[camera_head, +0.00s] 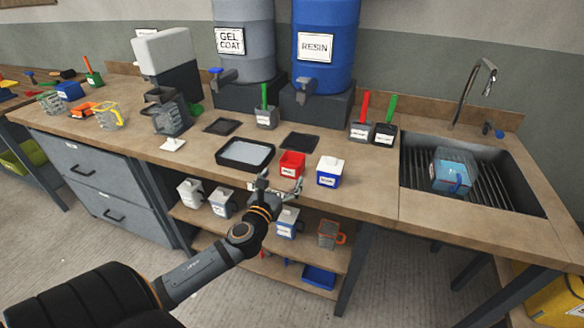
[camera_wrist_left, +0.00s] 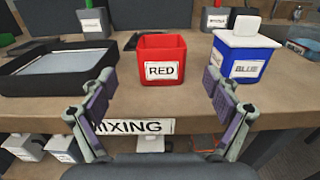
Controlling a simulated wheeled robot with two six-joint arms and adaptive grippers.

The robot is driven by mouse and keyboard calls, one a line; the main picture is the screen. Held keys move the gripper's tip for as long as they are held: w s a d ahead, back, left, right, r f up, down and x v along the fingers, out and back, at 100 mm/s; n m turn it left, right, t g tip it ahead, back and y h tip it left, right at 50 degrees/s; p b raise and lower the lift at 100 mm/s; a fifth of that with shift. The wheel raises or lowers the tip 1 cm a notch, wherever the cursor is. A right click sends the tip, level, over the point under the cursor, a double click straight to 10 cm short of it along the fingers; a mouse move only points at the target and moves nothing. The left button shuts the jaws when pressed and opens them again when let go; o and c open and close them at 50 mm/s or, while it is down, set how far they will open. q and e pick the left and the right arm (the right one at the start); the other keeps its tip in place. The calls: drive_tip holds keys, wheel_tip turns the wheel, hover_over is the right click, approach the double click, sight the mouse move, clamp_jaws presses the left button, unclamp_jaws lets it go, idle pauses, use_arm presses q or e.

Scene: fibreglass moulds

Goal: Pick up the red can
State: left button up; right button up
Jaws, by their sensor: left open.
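The red can (camera_head: 292,165) is a small open-topped red box with a white label. It stands upright near the front edge of the workbench, and the left wrist view shows it (camera_wrist_left: 162,60) with the label "RED" facing me. My left gripper (camera_head: 279,184) is open, just in front of the bench edge. In the left wrist view its two fingers (camera_wrist_left: 163,100) spread to either side of the can, with the can beyond the fingertips and apart from them. Nothing is between the fingers. My right gripper is in neither view.
A blue can with a white lid (camera_head: 330,172) stands close on the right. A black tray (camera_head: 245,154) stands close on the left. Behind are a dark mat (camera_head: 300,142) and a grey pot with a green handle (camera_head: 265,117). A shelf with pots (camera_head: 290,222) lies below.

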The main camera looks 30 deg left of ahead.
sight(296, 156)
use_arm(q)
drive_tip(key=x, duration=0.3)
drive_tip(key=shift+w, duration=0.15)
drive_tip(key=p+x, duration=0.1)
drive_tip(key=x, duration=0.4)
drive_tip(key=shift+w+r, duration=0.1)
